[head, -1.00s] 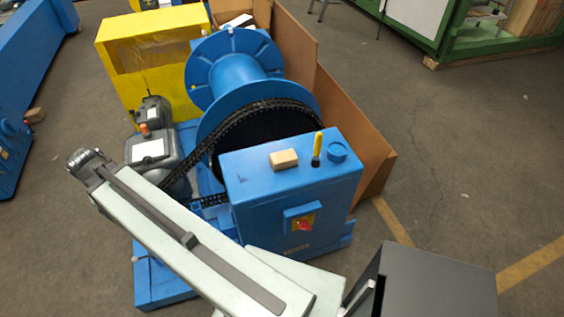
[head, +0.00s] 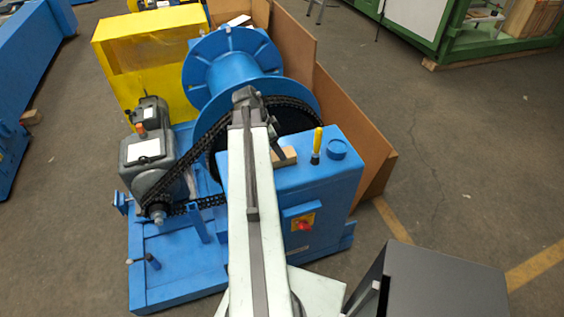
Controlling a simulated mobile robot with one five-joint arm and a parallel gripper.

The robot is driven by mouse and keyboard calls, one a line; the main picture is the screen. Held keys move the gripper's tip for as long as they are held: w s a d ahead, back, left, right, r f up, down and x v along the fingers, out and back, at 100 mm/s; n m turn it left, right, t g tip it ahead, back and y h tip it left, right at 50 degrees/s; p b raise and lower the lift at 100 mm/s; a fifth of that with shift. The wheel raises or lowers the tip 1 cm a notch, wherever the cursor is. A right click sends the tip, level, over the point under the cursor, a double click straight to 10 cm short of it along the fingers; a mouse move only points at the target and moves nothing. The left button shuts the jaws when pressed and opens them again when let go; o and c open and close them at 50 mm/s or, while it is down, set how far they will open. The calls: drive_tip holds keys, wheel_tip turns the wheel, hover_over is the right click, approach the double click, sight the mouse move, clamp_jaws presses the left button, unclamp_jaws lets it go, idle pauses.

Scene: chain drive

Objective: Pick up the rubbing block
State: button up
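The rubbing block (head: 291,153), a small tan block, lies on top of the blue cabinet (head: 325,180) in the head view. It is partly hidden behind my arm and gripper. My gripper (head: 281,156) shows as a small dark shape beside the arm's far end, overlapping the block's left part in the picture. I cannot tell whether it touches the block or is above it. Its fingers are too small and hidden to tell open from shut.
A yellow-handled tool (head: 317,145) and a round blue cap (head: 337,149) stand right of the block. The black chain (head: 190,158) and blue reel (head: 232,70) are behind and left. A red switch (head: 304,225) is on the cabinet front.

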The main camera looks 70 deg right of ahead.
drive_tip(key=b+x, duration=0.4)
drive_tip(key=x, duration=0.2)
drive_tip(key=shift+w+b, duration=0.1)
drive_tip(key=shift+b, duration=0.3)
drive_tip(key=shift+r, duration=0.1)
drive_tip(key=shift+f, duration=0.25)
drive_tip(key=c, duration=1.7)
wheel_tip(320, 180, up, 11)
drive_tip(key=p, duration=1)
drive_tip(key=shift+f+p, duration=0.1)
drive_tip(key=shift+p, duration=0.2)
drive_tip(key=shift+f, duration=0.15)
